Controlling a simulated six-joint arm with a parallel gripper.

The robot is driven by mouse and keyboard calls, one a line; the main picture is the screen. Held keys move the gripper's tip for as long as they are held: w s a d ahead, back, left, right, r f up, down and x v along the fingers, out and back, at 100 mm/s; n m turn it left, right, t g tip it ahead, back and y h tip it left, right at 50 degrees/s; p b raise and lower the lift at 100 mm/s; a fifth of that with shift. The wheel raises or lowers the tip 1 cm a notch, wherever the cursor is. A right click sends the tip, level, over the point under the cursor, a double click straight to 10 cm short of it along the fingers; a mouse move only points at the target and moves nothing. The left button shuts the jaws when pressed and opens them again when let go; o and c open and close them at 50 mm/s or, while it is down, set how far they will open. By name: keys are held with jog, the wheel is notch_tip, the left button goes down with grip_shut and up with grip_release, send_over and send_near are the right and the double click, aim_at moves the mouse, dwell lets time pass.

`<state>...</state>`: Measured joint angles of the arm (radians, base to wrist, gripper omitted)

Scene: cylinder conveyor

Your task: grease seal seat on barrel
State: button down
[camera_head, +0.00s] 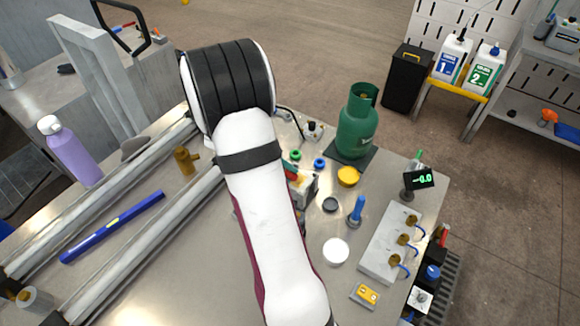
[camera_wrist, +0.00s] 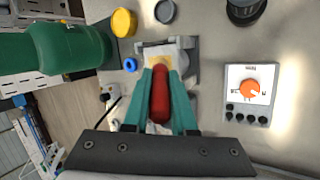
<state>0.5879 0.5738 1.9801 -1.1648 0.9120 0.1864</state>
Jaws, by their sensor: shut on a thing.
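My gripper (camera_wrist: 160,72) has teal fingers shut on a red rounded, elongated tool (camera_wrist: 160,98), seen in the wrist view. Its far end points at a pale, beige-topped piece (camera_wrist: 161,57) in a grey fixture (camera_wrist: 192,60). I cannot tell whether they touch. In the head view my white arm hides most of the gripper; a bit of teal and red shows beside the fixture (camera_head: 305,187). I cannot tell for sure which part is the barrel or its seal seat.
A green gas bottle (camera_head: 357,125) stands behind the fixture. A blue ring (camera_head: 320,163), yellow round piece (camera_head: 347,177), dark ring (camera_head: 330,205) and blue upright tool (camera_head: 356,212) lie nearby. A box with an orange knob (camera_wrist: 250,89) is at right. Metal rails (camera_head: 150,240) run left.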

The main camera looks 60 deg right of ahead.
jog(key=shift+a, duration=0.5)
jog(key=shift+r, duration=0.2)
jog(key=shift+a+r, duration=0.1)
jog(key=shift+r, duration=3.8)
jog(key=w+a+r+n, duration=0.1)
jog(key=w+a+r, duration=0.15)
jog(key=a, duration=0.25)
jog(key=w+a+r+t, duration=0.1)
jog(key=w+a+r, duration=0.1)
jog(key=w+a, duration=0.25)
jog(key=w+a+r+n, duration=0.1)
jog(key=w+a+r, duration=0.15)
jog(key=a, duration=0.25)
jog(key=a+r+n+t, duration=0.1)
jog(key=a+r, duration=0.3)
jog(key=a, duration=1.2)
jog(key=shift+w+r+n+h, duration=0.15)
jog(key=shift+w+n+h, duration=0.15)
jog(key=shift+h, duration=0.1)
